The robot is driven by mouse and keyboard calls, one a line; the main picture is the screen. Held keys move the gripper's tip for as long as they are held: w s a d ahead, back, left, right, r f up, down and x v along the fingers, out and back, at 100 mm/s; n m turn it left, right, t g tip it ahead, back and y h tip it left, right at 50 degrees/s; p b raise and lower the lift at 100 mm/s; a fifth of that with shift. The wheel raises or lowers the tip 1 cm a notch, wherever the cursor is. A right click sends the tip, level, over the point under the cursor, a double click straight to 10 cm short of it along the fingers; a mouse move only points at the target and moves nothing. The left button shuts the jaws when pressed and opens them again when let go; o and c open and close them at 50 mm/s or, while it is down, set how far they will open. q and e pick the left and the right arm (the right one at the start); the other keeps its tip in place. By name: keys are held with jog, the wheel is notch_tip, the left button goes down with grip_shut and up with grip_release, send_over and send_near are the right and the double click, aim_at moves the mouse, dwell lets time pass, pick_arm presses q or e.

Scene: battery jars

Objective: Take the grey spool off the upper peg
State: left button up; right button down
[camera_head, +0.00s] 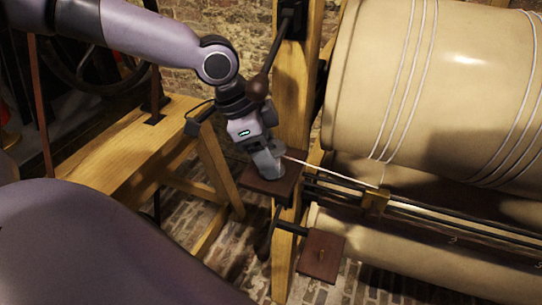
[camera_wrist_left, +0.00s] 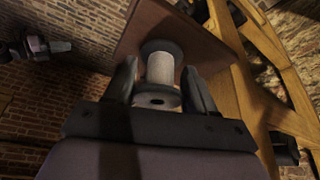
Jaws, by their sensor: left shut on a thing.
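The grey spool (camera_wrist_left: 160,68), wound with pale thread, has dark grey flanges in the left wrist view. My left gripper (camera_wrist_left: 160,82) is shut on it, one finger on each side. The near flange shows a dark central hole; the far flange lies close to the brown upper board (camera_wrist_left: 136,32), and I cannot tell whether they touch. In the head view my left gripper (camera_head: 268,163) is over the upper board (camera_head: 284,190), largely blending with the spool. The upper peg is hidden.
A pale thread (camera_head: 330,173) runs from the spool area to a brass guide (camera_head: 375,199) on dark rails. A lower brown board (camera_head: 320,256), a wooden post (camera_head: 292,95) and a large cream roller (camera_head: 430,90) stand close by. A dark knobbed lever (camera_head: 258,87) hangs beside my left wrist.

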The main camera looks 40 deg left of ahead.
pick_arm(q)
jog(key=shift+w+r, duration=0.1)
jog(key=shift+r, duration=1.55)
jog(key=shift+a+f, duration=0.1)
jog(key=shift+f, duration=0.15)
jog(key=shift+s+a+f+t+h+b, duration=0.1)
jog(key=shift+s+a+t+h+b, duration=0.3)
jog(key=shift+h, duration=0.3)
jog(key=shift+s+a+t+h+b, duration=0.1)
jog(key=shift+t+h+b, duration=0.05)
jog(key=shift+t+h, duration=0.45)
notch_tip(320, 180, up, 6)
jog(key=a+f+p, duration=0.1)
jog(key=s+a+r+g+y+b, duration=0.1)
jog(key=s+a, duration=0.5)
jog(key=a, duration=0.2)
jog(key=s+a+r+g+y+b, duration=0.1)
jog(key=s+a, duration=0.6)
jog(key=a, duration=0.2)
jog(key=shift+a+r, duration=0.25)
jog(key=shift+r, duration=0.1)
